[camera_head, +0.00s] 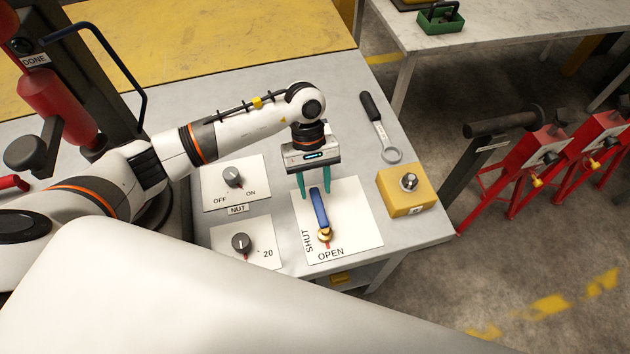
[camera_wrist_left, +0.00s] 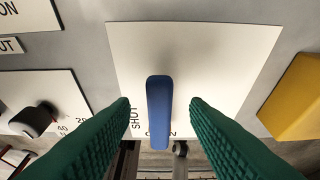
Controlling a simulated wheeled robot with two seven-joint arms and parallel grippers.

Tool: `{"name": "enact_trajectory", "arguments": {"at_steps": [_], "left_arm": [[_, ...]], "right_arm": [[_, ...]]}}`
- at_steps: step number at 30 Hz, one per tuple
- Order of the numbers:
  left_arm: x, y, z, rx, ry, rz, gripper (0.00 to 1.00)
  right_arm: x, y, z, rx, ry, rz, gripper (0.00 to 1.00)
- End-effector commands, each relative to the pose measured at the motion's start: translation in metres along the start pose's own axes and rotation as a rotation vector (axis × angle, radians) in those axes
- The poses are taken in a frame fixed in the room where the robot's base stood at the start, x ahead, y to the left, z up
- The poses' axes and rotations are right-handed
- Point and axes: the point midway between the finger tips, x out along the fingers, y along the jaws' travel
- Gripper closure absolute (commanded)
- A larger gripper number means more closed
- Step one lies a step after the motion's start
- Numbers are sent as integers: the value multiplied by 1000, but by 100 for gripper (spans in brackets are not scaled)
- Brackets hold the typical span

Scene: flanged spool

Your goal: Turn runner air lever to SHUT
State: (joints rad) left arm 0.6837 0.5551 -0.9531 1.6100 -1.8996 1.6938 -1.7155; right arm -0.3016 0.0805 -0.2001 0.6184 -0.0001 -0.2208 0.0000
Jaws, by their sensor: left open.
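The runner air lever (camera_head: 320,210) has a blue handle and a brass pivot (camera_head: 324,235) on a white plate (camera_head: 362,232) marked SHUT at the left and OPEN at the bottom. The handle points away from the OPEN label, toward the top of the plate. A small red mark shows by OPEN. My left gripper (camera_head: 315,193) has green fingers and is open, with the blue handle's far end between the fingertips. The left wrist view shows the handle (camera_wrist_left: 158,112) between the two spread fingers, with a gap on each side. My right gripper is not in view.
An OFF/ON knob (camera_head: 233,177) and a second dial (camera_head: 241,242) sit on plates left of the lever. A yellow box (camera_head: 406,191) with a metal knob stands at the right. Red stands (camera_head: 535,150) are on the floor.

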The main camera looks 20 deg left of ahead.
Motion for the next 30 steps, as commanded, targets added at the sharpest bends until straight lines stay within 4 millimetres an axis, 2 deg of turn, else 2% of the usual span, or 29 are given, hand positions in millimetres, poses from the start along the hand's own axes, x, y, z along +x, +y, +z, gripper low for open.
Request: {"name": "enact_trajectory", "arguments": {"at_steps": [6, 13, 21, 30], "left_arm": [[12, 0, 0, 1, 0, 1, 58], [13, 0, 0, 1, -1, 0, 58], [12, 0, 0, 1, -1, 0, 100], [12, 4, 2, 3, -1, 1, 100]], "right_arm": [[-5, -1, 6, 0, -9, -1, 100], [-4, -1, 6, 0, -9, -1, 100], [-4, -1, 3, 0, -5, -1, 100], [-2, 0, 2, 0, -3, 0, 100]]}}
